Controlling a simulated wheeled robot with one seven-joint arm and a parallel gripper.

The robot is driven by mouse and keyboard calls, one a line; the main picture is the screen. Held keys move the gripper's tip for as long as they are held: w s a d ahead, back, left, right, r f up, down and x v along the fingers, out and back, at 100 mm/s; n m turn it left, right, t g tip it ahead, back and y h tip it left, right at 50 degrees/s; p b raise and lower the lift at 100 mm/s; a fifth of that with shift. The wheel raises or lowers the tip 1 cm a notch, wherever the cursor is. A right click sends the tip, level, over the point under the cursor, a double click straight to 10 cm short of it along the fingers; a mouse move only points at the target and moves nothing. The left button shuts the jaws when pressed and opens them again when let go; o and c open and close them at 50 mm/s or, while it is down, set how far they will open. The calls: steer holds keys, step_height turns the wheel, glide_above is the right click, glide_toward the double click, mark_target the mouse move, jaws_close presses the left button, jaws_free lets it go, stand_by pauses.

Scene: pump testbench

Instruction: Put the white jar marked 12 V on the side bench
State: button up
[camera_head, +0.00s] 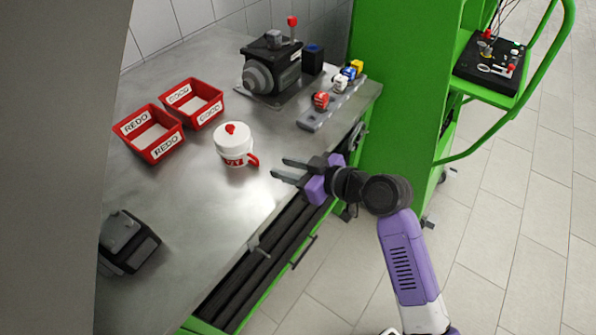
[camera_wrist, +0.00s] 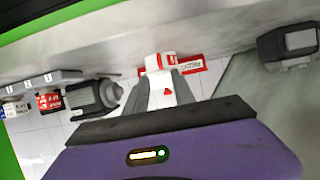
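A white jar (camera_head: 233,150) with a red knob, a red side handle and red lettering stands upright on the steel worktop (camera_head: 215,225). I cannot read a clear 12 V on it. My gripper (camera_head: 279,169) is open and empty, pointing left at the worktop's front edge, to the right of the jar and apart from it. In the wrist view the jar (camera_wrist: 161,63) shows beyond and between the two grey fingers (camera_wrist: 160,84). I cannot tell which surface is the side bench.
Red bins marked REDO (camera_head: 150,148) and GOOD (camera_head: 208,112) stand behind the jar. A dark pump (camera_head: 270,72) and a grey rack (camera_head: 312,119) with small coloured parts stand at the back right. A dark block (camera_head: 128,243) sits front left. A green trolley (camera_head: 487,85) stands right.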

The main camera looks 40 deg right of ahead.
steer(key=shift+v, duration=2.05)
steer(key=s+a+f+m+h, duration=0.15)
steer(key=s+f, duration=0.25)
steer(key=s, duration=0.4)
steer(key=s+a+f+m+h, duration=0.1)
steer(key=s+f+m+h, duration=0.15)
steer(key=s, duration=0.55)
steer(key=s+a+r+t, duration=0.1)
steer(key=s+a+r, duration=0.1)
steer(key=s+r, duration=0.2)
steer(key=s+a+r+t, duration=0.1)
steer(key=s+r, duration=0.3)
steer(key=s, duration=0.7)
steer(key=shift+a+r, duration=0.15)
steer(key=shift+a, duration=0.3)
